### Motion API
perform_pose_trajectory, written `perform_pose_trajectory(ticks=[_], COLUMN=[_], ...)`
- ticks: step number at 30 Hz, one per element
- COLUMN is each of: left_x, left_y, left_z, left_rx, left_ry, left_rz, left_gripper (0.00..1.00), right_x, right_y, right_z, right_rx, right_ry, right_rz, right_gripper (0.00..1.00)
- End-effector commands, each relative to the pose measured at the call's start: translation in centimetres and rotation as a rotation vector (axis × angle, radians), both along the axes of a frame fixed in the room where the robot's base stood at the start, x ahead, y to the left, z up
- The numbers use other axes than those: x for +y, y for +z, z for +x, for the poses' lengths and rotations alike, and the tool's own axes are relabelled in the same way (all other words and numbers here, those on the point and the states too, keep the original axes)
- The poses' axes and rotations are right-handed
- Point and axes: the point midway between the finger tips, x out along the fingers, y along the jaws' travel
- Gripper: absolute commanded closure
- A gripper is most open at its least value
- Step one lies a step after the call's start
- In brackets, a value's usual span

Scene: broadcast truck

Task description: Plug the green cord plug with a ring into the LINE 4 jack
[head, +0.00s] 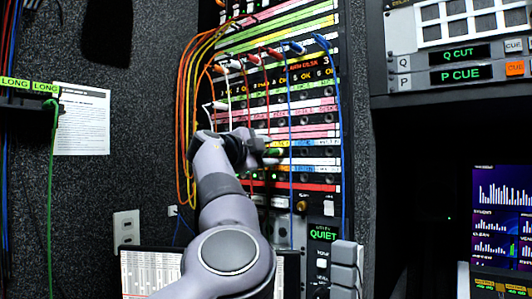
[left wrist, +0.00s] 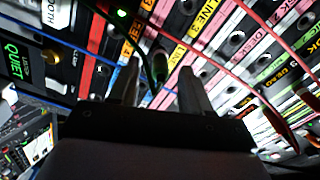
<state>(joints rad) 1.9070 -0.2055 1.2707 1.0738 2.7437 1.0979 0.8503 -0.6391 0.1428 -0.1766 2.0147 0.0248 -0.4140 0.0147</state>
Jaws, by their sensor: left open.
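My left gripper (head: 264,152) is at the patch panel, its fingers pointing at the jack rows. In the left wrist view its two fingers (left wrist: 160,88) are apart, with a dark green plug (left wrist: 159,66) between them at the panel face. A dark cord curves up from that plug. A bit of green (head: 273,152) also shows by the fingertips in the head view. I cannot see a ring on it or tell how far it is seated. Yellow LINE labels (left wrist: 208,12) lie close by; I cannot surely read which jack the plug meets. My right gripper is not in view.
Another green cord (head: 51,180) hangs at the left from a holder labelled LONG (head: 18,84). Orange, red, white and blue cords (head: 340,130) drape over the panel around my gripper. A QUIET unit (head: 323,236) is below. A cue monitor panel (head: 455,65) stands right.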

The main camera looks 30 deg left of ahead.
Motion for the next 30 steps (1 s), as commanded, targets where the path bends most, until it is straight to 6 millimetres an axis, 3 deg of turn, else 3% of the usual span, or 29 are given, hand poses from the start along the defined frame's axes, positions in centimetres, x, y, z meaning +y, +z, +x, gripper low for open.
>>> perform_pose_trajectory(ticks=[3, 15, 30], left_x=[0.1, 0.5, 0.6], left_y=[-0.2, -0.1, 0.0], left_z=[-1.1, -6.3, -7.1], left_rx=[-0.003, -0.002, -0.001], left_ry=[0.002, 0.002, 0.000], left_rz=[0.000, -0.001, 0.000], left_gripper=[0.52, 0.52, 0.52], right_x=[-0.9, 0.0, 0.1], right_y=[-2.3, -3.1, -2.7], right_z=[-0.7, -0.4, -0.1], right_rx=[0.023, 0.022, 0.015], right_ry=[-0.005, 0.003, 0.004], right_rz=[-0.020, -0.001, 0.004], right_gripper=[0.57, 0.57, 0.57])
